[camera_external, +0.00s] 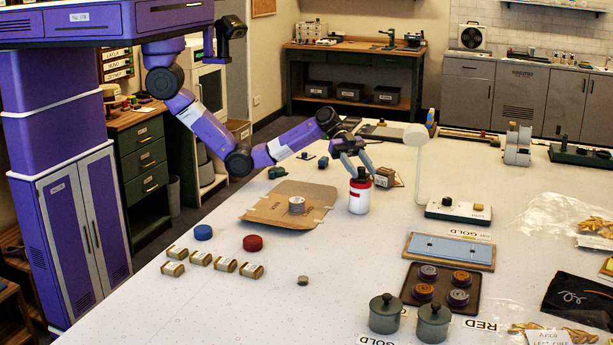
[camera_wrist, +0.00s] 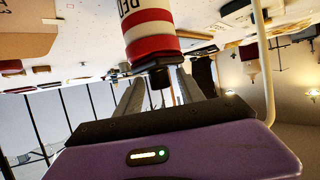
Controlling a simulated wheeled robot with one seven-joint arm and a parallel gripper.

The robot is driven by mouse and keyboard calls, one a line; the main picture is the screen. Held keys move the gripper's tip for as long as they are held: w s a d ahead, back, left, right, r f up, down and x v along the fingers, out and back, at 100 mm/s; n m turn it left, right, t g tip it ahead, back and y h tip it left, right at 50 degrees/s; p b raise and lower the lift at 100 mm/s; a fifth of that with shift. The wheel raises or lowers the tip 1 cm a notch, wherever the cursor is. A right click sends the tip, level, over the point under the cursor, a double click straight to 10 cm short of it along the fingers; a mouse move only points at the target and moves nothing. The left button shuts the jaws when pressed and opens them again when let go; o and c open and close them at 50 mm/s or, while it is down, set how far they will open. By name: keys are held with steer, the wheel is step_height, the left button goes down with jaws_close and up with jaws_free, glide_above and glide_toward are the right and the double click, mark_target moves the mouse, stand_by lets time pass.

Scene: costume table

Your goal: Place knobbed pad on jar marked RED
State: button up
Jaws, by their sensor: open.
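A white jar with red bands (camera_external: 359,199) stands upright on the table; it also shows upside down in the wrist view (camera_wrist: 149,26), with black lettering only partly in view. A dark pad with a knob (camera_wrist: 157,70) is at the jar's top, seemingly resting on it; in the external view it is a small dark shape (camera_external: 361,174). My gripper (camera_external: 360,168) is above the jar, its fingers open on either side of the knob. Whether a finger touches the knob is unclear.
Two green lidded pots (camera_external: 433,323) stand near front, by GOLD and RED table labels (camera_external: 481,325). A tray of round pieces (camera_external: 407,294), a blue panel (camera_external: 450,250) and a lamp-like white post (camera_external: 418,170) are to the right. Cardboard (camera_external: 270,210) lies left. Front-centre table is mostly clear.

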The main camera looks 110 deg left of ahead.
steer(key=shift+r, duration=0.25)
steer(key=b+v, duration=0.1)
steer(key=v, duration=1.1)
steer(key=shift+f, duration=0.2)
